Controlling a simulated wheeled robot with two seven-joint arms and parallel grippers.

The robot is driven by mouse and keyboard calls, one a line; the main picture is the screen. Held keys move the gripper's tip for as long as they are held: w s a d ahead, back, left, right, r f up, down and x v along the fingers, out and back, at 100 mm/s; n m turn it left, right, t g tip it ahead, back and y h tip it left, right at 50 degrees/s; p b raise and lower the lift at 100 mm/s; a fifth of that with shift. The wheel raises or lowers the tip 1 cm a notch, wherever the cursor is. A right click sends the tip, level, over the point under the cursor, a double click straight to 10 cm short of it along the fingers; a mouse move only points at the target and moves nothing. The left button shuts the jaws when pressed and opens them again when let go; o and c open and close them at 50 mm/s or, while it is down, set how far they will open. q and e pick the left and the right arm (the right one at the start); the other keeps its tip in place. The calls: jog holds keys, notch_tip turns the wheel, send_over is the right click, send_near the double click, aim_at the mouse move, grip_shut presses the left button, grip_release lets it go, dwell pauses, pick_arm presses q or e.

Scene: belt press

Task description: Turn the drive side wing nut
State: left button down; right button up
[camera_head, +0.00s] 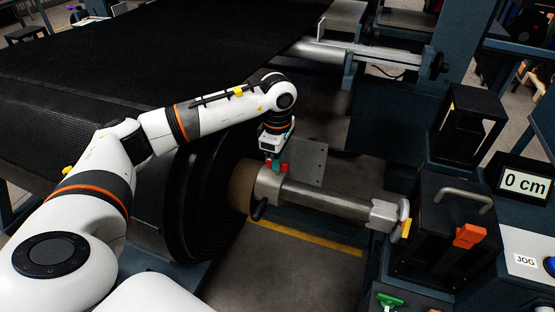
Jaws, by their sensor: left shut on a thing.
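My left gripper (276,164) points down at a metal collar (268,185) on the roll shaft, beside the brown core of the black belt roll. Its teal fingers are shut on a small red part, which looks like the wing nut (285,168) on top of the collar. The fingers hide part of it, so its exact angle cannot be told. My right gripper is out of view.
The shaft (325,199) runs right to a metal end block (385,214) with a yellow tab. The black belt roll (190,200) is close left.

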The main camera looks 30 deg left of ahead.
pick_arm(q)
jog(key=shift+r, duration=0.1)
jog(key=c, duration=1.5)
grip_release()
jog(key=shift+o, duration=0.2)
notch_tip(320, 180, up, 12)
jog(key=b, duration=0.1)
jog(key=shift+b, duration=0.3)
